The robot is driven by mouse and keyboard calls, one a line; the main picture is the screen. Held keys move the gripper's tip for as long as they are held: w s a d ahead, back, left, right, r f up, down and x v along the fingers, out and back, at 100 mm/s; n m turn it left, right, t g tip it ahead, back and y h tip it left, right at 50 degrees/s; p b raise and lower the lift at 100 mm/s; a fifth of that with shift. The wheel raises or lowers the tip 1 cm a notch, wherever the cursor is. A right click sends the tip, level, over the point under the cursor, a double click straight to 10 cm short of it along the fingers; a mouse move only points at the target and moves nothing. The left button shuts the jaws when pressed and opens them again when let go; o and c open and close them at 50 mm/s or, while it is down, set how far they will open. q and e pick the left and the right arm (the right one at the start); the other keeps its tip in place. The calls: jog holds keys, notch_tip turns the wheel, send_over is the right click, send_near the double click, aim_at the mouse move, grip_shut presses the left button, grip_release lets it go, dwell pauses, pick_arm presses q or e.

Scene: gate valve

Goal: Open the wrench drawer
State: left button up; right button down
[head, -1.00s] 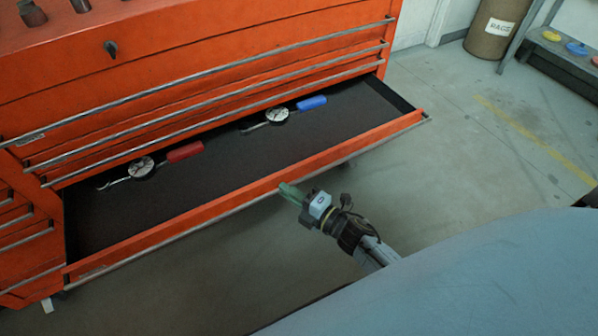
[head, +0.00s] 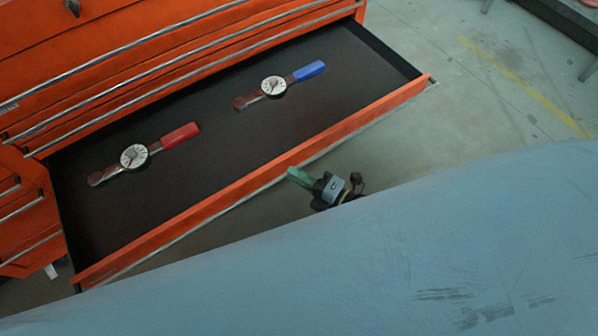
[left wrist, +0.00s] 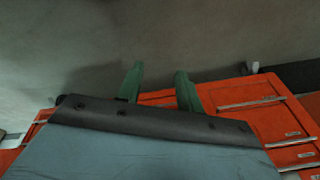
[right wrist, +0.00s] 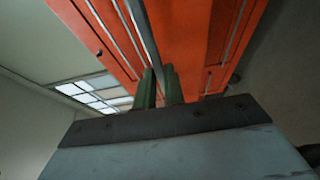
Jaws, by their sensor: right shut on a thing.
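The wrench drawer (head: 225,130) of the orange tool chest stands pulled well out, with its black floor exposed. Two dial wrenches lie in it: one with a red handle (head: 180,135) on the left, one with a blue handle (head: 308,71) on the right. My right gripper (head: 298,176) is at the drawer's front edge, its green fingers on the silver handle rail. In the right wrist view its fingers (right wrist: 159,88) are shut around the rail (right wrist: 146,38). My left gripper (left wrist: 158,85) has its green fingers apart with nothing between them; it is not in the head view.
Closed drawers with silver rails (head: 150,85) are above the open one, and more (head: 25,215) are at its left. Grey floor (head: 450,100) with a yellow line (head: 520,85) is clear to the right. My own blue-grey body fills the bottom of the head view.

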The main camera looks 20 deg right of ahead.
jog(key=c, duration=1.5)
grip_release()
jog(key=shift+s, duration=0.1)
